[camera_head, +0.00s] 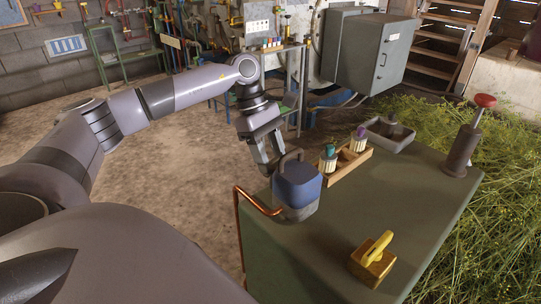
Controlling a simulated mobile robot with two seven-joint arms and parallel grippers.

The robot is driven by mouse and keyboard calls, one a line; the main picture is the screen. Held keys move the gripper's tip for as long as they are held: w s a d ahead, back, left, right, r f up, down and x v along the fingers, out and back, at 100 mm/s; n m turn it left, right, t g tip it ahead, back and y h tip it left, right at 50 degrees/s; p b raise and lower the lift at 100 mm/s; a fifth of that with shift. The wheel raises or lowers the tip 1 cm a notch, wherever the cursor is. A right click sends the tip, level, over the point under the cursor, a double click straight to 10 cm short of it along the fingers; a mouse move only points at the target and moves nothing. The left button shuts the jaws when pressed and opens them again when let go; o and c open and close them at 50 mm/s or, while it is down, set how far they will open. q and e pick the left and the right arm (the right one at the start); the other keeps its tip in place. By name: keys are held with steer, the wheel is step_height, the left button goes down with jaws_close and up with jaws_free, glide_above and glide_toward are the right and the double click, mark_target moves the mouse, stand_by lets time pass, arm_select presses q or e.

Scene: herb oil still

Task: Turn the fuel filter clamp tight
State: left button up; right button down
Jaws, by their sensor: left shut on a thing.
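No part is clearly marked as the fuel filter clamp, and I cannot tell for certain which one it is. A blue-topped grey block with a grey loop handle (297,187) stands at the left edge of the green bench (395,215). My left gripper (268,160) points down beside it and is shut on the loop's left side, as far as the view shows; its fingertips are partly hidden behind the block. A brass-coloured block with a yellow lever-like handle (372,262) sits at the front of the bench, apart from the gripper. My right gripper is out of view.
A copper pipe (257,202) bends along the bench's left edge. A wooden rack with small bottles (343,163), a grey tray (389,134) and a red-knobbed post (465,138) stand farther back. The bench middle is clear. Cut herbs (490,220) lie to the right.

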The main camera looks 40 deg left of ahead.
arm_select(q)
steer(key=n+t, duration=0.1)
steer(key=n, duration=0.2)
steer(key=shift+s+n+y+b, duration=0.1)
steer(key=shift+n+y+b, duration=0.2)
steer(key=shift+n+b, duration=0.1)
steer(key=n+t+b, duration=0.1)
steer(key=n, duration=0.2)
steer(key=shift+s+t+y, duration=0.1)
steer(key=shift+t+y, duration=0.2)
steer(key=n, duration=0.3)
steer(key=shift+s+d+t+y+b, duration=0.1)
steer(key=shift+d+t+y+b, duration=0.05)
steer(key=shift+t+y+b, duration=0.2)
steer(key=n, duration=0.1)
steer(key=n+y, duration=0.1)
steer(key=n, duration=0.1)
steer(key=shift+d+r+n+t+b, duration=0.1)
steer(key=shift+r+n+t+b, duration=0.05)
steer(key=shift+n+t+b, duration=0.2)
steer(key=shift+s+n+y, duration=0.1)
steer(key=shift+n+y, duration=0.45)
steer(key=shift+n, duration=0.6)
steer(key=shift+r, duration=0.15)
steer(key=shift+f+n+b, duration=0.2)
steer(key=shift+n+b, duration=0.1)
steer(key=shift+n, duration=0.2)
